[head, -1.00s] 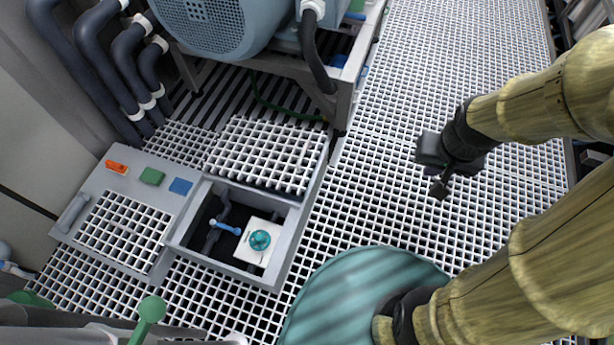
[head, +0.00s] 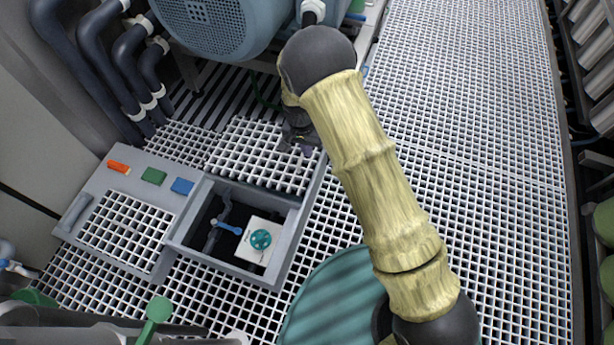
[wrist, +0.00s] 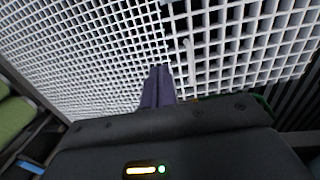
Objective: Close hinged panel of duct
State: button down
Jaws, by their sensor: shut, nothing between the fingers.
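The duct is a grey floor box (head: 283,245) with an open front compartment. Inside it are dark pipes, a blue-handled valve (head: 229,228) and a white plate with a teal round knob (head: 261,239). My gripper (head: 306,150) is over the panel's right side. In the wrist view its purple fingers (wrist: 158,86) are together and empty, with the grating beyond them. A pale upright handle (wrist: 190,60) stands just right of the fingertips; I cannot tell whether they touch.
Left of the opening is a grey frame with a grating and orange (head: 118,167), green (head: 153,176) and blue (head: 182,186) blocks. A blue-grey motor (head: 215,25) stands behind the panel. Grated floor (head: 470,130) to the right is clear.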

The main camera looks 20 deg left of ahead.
aim_at(308, 183)
jog(key=shift+s+a+f, duration=0.2)
jog(key=shift+a+f, duration=0.25)
jog(key=shift+f, duration=0.05)
jog(key=shift+s+a+f, duration=0.15)
jog(key=shift+a+f, duration=0.3)
jog(key=shift+f, duration=0.1)
jog(key=f+b, duration=0.1)
jog(key=f, duration=0.3)
jog(key=d+f+b, duration=0.1)
jog(key=f+b, duration=0.1)
jog(key=f, duration=0.2)
jog(key=d+f+b, duration=0.1)
jog(key=f+b, duration=0.1)
jog(key=f, duration=0.3)
jog(key=shift+f, duration=0.1)
jog(key=shift+f+b, duration=0.25)
jog(key=shift+b, duration=0.05)
